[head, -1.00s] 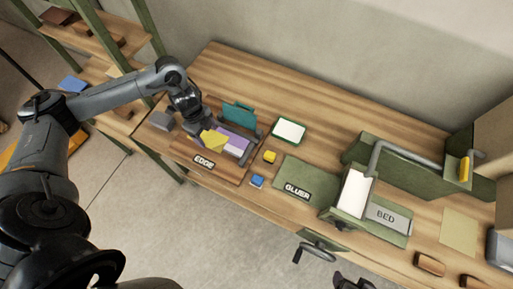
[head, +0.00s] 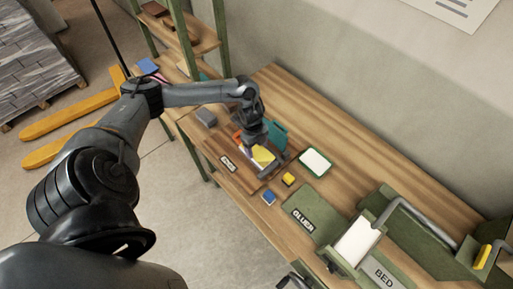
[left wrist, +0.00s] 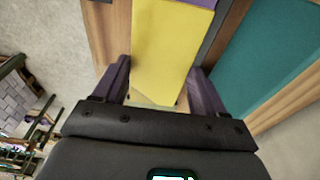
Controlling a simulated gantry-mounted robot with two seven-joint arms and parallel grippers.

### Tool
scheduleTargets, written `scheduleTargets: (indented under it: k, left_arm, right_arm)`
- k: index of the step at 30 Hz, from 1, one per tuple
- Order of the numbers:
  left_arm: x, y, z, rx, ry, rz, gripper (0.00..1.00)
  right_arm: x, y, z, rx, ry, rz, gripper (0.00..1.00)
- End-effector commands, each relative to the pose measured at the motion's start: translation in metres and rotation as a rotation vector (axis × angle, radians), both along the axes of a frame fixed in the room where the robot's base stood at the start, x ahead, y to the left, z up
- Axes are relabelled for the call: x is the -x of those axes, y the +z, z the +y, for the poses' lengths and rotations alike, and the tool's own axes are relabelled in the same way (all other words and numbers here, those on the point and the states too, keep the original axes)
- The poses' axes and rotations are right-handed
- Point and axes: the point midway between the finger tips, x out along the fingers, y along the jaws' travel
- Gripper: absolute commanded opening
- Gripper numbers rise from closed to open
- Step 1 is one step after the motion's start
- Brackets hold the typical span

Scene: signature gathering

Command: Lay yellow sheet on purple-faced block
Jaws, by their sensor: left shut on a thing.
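My left gripper (head: 258,143) is over the board labelled EDGE (head: 228,163), shut on the yellow sheet (head: 263,155). In the left wrist view the sheet (left wrist: 170,45) lies between the two fingers (left wrist: 158,68) and reaches away from them. A strip of the purple-faced block (left wrist: 203,4) shows past the sheet's far edge in that view. The sheet overlaps the block in view and hides most of its purple face. I cannot tell whether the sheet touches it. My right gripper is not in view.
A teal piece (head: 278,134) stands close behind the gripper. Beyond are the GLUER mat (head: 312,213) and a green press with a grey handle (head: 418,214).

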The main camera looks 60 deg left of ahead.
Motion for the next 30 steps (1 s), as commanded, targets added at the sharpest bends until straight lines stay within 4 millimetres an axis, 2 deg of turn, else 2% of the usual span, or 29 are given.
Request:
scheduleTargets:
  k: [3,9,14,22,30]
  left_arm:
    - [-0.007,-0.01,0.015,0.0,0.002,0.0,0.42]
    - [-0.013,-0.018,0.027,0.001,-0.001,0.0,0.42]
    - [-0.013,-0.025,0.028,0.001,0.0,0.001,0.42]
    - [-0.013,-0.056,0.028,0.0,-0.001,0.001,0.42]
    - [-0.013,-0.059,0.028,-0.001,-0.002,0.001,0.42]
  right_arm:
    - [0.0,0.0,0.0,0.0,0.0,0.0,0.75]
    - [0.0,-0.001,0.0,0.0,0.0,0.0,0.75]
    - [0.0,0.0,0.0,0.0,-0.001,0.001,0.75]
    - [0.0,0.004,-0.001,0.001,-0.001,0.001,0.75]
    - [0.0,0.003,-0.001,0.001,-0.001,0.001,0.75]
